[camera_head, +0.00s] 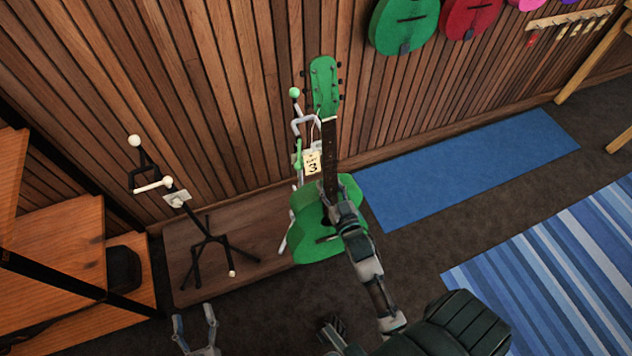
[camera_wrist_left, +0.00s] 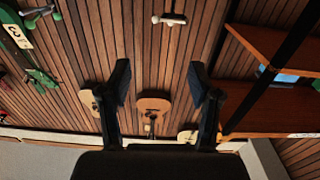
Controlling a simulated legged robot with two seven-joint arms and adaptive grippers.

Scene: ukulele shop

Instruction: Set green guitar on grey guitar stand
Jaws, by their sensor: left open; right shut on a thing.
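The green guitar (camera_head: 312,238) is upright, head up, at the centre of the head view. My right gripper (camera_head: 338,210) is shut on it around the base of the neck. A light grey guitar stand (camera_head: 283,236) with green tips is directly behind it, largely hidden by the guitar body. I cannot tell whether guitar and stand touch. A paper tag marked 3 (camera_head: 312,163) hangs beside the neck; it also shows in the left wrist view (camera_wrist_left: 16,36). My left gripper (camera_head: 195,325) is open and empty at the bottom left; its fingers frame the left wrist view (camera_wrist_left: 158,82).
A black stand (camera_head: 206,238) with white tips stands to the left on a low brown platform (camera_head: 181,287). Wooden shelves (camera_head: 60,250) are at the far left. Coloured guitars (camera_head: 404,22) hang on the slatted wall. Blue mats (camera_head: 470,165) cover the floor at right.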

